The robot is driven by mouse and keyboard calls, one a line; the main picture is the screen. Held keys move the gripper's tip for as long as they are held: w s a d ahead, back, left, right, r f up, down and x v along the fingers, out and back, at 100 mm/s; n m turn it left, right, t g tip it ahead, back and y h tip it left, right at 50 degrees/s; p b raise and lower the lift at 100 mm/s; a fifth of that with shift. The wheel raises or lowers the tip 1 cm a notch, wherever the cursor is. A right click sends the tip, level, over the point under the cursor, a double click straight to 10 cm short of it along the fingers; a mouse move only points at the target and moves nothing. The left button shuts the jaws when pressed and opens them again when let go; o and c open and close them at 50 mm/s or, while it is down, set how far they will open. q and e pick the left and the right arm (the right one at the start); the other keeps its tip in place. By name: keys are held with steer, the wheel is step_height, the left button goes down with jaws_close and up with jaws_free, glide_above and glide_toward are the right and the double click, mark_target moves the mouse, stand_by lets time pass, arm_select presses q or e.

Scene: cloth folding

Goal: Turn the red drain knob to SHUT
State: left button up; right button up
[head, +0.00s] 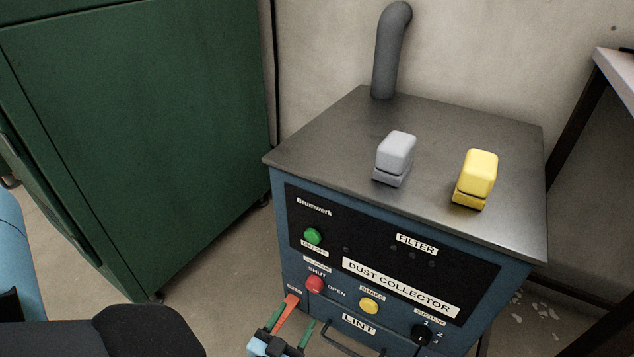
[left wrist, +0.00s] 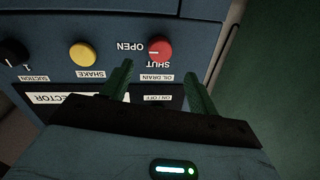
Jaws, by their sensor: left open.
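The red drain knob (head: 314,284) is on the front of the blue dust collector (head: 283,235), with SHUT above it and OPEN to its right. In the left wrist view the picture is upside down; the red knob (left wrist: 160,49) shows a pale mark on its OPEN side. My left gripper (head: 291,325) is open and empty, low in front of the panel. In the left wrist view its green fingers (left wrist: 158,68) stand apart, with the knob seen between and beyond their tips. They do not appear to touch it. My right gripper is out of view.
A green button (head: 313,236), a yellow SHAKE button (head: 369,306) and a black SUCTION knob (head: 422,334) are nearby. Grey (head: 396,154) and yellow (head: 476,176) blocks sit on the collector's top. A green cabinet (head: 140,130) stands at left; floor shows between.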

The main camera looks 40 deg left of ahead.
mark_target(312, 288)
arm_select(q)
steer(key=b+x, duration=0.2)
steer(key=x, duration=0.4)
steer(key=shift+b, duration=0.35)
steer(key=shift+b+x, duration=0.3)
steer(key=shift+x, duration=0.6)
steer(key=c, duration=1)
